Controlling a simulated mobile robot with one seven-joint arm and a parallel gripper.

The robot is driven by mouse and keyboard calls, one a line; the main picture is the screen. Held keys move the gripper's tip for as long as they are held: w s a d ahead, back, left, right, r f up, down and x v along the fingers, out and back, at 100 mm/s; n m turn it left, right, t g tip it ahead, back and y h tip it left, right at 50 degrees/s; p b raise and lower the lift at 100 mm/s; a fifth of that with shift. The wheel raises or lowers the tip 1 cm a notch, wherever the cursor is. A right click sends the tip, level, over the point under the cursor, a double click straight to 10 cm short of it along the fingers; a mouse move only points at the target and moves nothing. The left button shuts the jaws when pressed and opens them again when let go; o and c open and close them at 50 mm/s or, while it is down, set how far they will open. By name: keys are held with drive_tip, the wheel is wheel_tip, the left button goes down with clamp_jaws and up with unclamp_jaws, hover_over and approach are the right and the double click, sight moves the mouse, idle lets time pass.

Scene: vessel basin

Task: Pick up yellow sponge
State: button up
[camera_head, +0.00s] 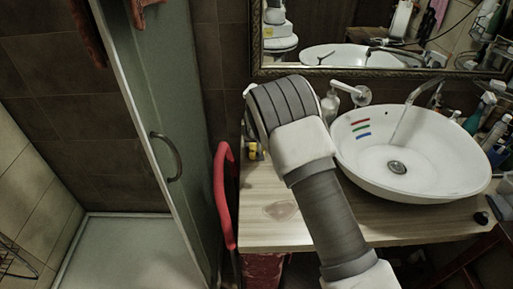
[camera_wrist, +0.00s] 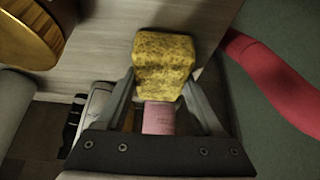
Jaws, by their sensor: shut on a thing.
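The yellow sponge (camera_wrist: 163,62) fills the upper middle of the wrist view, a block with a speckled surface. My gripper (camera_wrist: 162,90) is shut on its near end, one finger on each side. In the head view a small yellow patch (camera_head: 253,151) shows beside my arm, at the left edge of the wooden counter (camera_head: 270,205); my arm hides most of that spot. I cannot tell whether the sponge still touches the counter.
A red curved chair-like frame (camera_head: 224,195) is close at the counter's left, beside the glass shower door (camera_head: 165,110). A pink object (camera_wrist: 159,118) shows between my fingers.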

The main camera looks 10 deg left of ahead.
drive_tip(key=shift+c, duration=0.5)
drive_tip(key=shift+r, duration=0.15)
wheel_tip(320, 180, up, 4)
drive_tip(key=shift+r, duration=0.1)
drive_tip(key=d+r+b, duration=0.1)
drive_tip(key=d+r, duration=0.5)
drive_tip(key=d, duration=0.5)
drive_tip(key=shift+w+d+r, duration=0.2)
drive_tip(key=shift+d+r, duration=0.1)
drive_tip(key=shift+d, duration=0.05)
